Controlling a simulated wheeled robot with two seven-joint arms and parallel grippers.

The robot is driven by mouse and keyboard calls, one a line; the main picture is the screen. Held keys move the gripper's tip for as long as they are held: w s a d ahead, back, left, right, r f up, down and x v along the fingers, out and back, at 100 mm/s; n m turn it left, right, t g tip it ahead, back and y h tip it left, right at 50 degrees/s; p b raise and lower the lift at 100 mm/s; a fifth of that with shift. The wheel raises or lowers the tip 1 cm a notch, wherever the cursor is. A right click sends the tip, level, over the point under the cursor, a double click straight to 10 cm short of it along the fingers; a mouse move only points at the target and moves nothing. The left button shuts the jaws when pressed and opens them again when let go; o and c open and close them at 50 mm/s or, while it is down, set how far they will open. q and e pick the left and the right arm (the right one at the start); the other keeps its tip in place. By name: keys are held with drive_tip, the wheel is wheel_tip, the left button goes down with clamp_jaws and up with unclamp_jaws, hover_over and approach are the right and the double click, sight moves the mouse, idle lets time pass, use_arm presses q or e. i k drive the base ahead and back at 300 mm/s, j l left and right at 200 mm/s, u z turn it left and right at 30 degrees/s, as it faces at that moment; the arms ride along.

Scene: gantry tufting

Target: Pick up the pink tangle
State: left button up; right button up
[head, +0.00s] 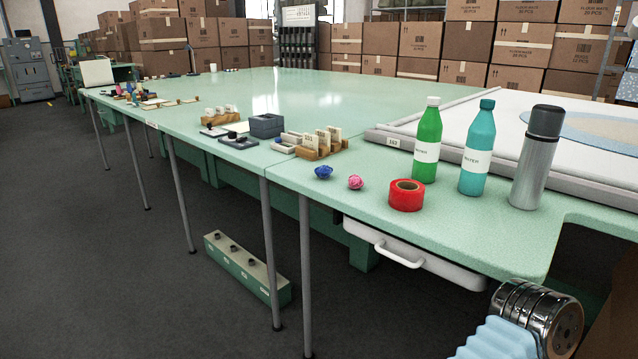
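The pink tangle (355,182) is a small round ball of yarn on the green table (310,194), close to its front edge. A blue tangle (323,172) lies to its left, and a red tape roll (406,195) lies to its right. The pink tangle stands apart from both and nothing covers it. Neither of my grippers shows in the head view. A part of my own arm shows at the bottom right, below the table edge.
A green bottle (428,140), a teal bottle (477,148) and a grey flask (537,158) stand right of the tape. Wooden card holders (318,150) stand behind the tangles. A white drawer (415,262) with a handle hangs under the table front.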

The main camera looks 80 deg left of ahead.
sight(355, 181)
drive_tip(key=k+l+u, duration=0.1)
drive_tip(key=u, duration=1.1)
drive_tip(key=i+l+u, duration=0.1)
drive_tip(key=u, duration=0.35)
drive_tip(key=l+u, duration=0.2)
drive_tip(key=u, duration=0.3)
drive_tip(key=l+u, duration=0.15)
drive_tip(key=u, duration=0.3)
drive_tip(key=i+l, duration=0.05)
